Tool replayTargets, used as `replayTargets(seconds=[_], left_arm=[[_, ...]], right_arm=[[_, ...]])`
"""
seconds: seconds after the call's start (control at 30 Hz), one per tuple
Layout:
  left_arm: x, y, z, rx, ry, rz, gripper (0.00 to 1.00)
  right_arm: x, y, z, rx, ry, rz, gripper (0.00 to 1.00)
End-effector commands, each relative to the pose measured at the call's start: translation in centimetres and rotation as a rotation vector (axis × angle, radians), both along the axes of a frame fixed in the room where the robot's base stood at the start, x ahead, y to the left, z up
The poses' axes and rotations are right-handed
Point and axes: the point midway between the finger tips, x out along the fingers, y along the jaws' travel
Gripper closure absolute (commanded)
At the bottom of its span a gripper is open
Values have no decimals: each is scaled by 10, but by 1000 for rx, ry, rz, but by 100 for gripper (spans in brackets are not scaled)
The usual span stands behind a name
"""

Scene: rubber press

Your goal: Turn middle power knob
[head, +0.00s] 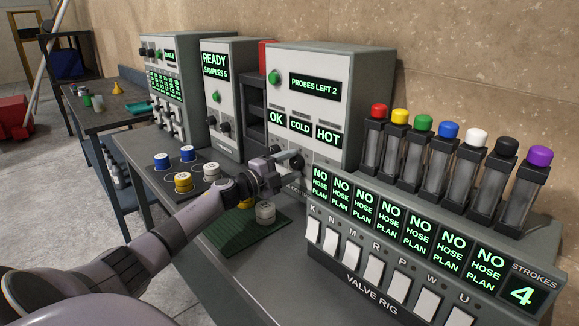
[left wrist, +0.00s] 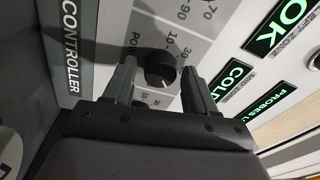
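The controller box (head: 320,70) with the "PROBES LEFT 2", OK, COLD and HOT displays stands against the wall in the head view. A round black knob (left wrist: 160,69) on its pale front panel shows in the left wrist view, with a printed number scale beside it. My left gripper (head: 284,162) is at the lower front of this box in the head view. In the left wrist view my left gripper (left wrist: 159,72) is open, its two fingers on either side of the knob with visible gaps. In the head view the gripper largely hides the knob. My right gripper is out of view.
The valve rig (head: 375,265) with several coloured-capped tubes stands close on the right. Another knobbed machine (head: 225,95) with the READY display stands to the left.

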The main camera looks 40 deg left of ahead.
Motion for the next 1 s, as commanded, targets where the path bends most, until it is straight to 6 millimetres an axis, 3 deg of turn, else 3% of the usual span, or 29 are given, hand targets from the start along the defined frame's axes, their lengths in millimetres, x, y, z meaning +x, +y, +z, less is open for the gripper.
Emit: replayTargets(seconds=[0.47, 1.0], left_arm=[[-7, 1, -2, 1, 2, 0, 36], [-59, 9, -5, 2, 2, 0, 36]], right_arm=[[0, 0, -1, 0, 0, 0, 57], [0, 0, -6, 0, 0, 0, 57]])
